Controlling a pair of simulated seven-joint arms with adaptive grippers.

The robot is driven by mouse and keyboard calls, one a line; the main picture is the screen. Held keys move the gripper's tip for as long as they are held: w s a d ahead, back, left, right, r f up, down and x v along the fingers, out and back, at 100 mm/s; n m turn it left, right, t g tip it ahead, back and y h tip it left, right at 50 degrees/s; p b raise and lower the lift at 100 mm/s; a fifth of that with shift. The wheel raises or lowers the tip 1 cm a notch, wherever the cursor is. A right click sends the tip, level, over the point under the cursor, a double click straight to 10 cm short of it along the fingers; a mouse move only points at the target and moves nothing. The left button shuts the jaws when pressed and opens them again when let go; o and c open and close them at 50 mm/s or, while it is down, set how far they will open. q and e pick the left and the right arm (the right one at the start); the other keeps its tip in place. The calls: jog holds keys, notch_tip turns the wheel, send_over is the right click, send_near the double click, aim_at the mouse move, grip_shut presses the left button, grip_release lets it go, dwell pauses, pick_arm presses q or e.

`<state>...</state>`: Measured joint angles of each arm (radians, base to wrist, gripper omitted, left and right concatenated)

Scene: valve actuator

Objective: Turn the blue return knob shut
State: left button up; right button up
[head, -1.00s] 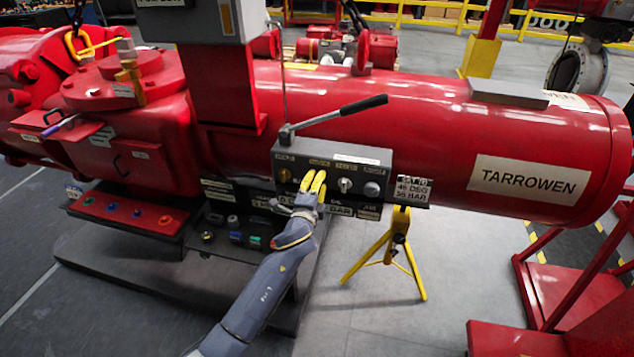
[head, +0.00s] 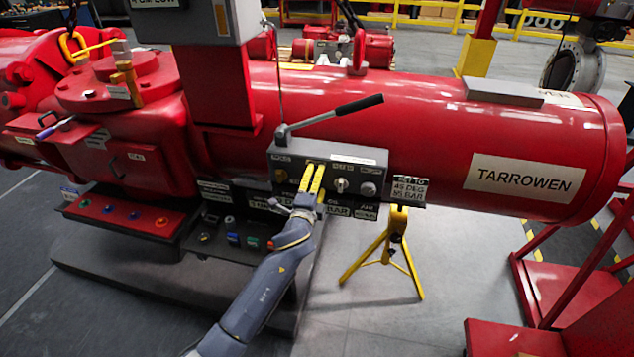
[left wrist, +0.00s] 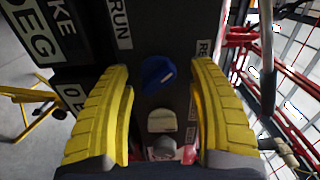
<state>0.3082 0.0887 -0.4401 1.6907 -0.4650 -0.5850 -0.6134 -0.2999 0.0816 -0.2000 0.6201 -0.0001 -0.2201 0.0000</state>
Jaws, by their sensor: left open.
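The blue knob (left wrist: 158,73) shows in the left wrist view on a dark panel face, with a pale mark on it. My left gripper (left wrist: 161,68) is open, with one yellow finger on each side of the blue knob and a gap on both sides. I cannot tell how deep the fingertips are. In the head view my left gripper (head: 313,166) reaches up to the front of the grey control block (head: 358,173), and its fingers hide the blue knob there. My right gripper is not in view.
A lever with a black handle (head: 359,105) slants above the block. A yellow stand (head: 395,240) is at lower right.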

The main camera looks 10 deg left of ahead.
pick_arm(q)
jog(key=shift+s+a+f, duration=0.1)
jog(key=shift+s, duration=0.25)
jog(key=s+a, duration=0.1)
jog(key=s, duration=1)
jog(key=shift+s, duration=0.15)
